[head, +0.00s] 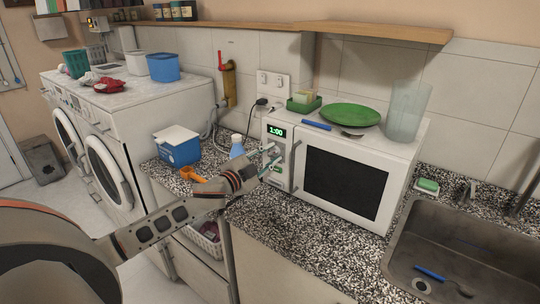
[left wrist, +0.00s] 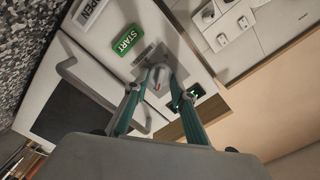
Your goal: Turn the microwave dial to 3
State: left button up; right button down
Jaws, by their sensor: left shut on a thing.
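The white microwave (head: 392,150) stands on the counter, with a dark door window and a control panel on its left side. Its display (head: 276,132) reads 1:00. In the left wrist view, the grey dial (left wrist: 158,74) with a small red mark sits between my left gripper's (left wrist: 159,84) teal fingers, which are shut on it. The green START button (left wrist: 127,39) and OPEN label (left wrist: 91,11) are beside it. In the head view, my left gripper (head: 268,164) reaches the panel and partly hides the dial. The dial's numbers are not readable. My right gripper is not in view.
A green plate (head: 350,115), a clear container (head: 407,110) and cutlery lie on the microwave. A blue box (head: 178,150) and a bottle (head: 237,144) stand on the counter to the left. The sink (head: 452,240) is at right, washing machines (head: 120,120) at left.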

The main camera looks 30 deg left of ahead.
pick_arm(q)
jog(key=m, duration=1.2)
jog(key=shift+f+m, duration=0.2)
jog(key=shift+m, duration=0.2)
jog(key=m, duration=1.2)
jog(key=shift+a+f, duration=0.1)
jog(key=shift+a, duration=0.05)
jog(key=o, duration=1.1)
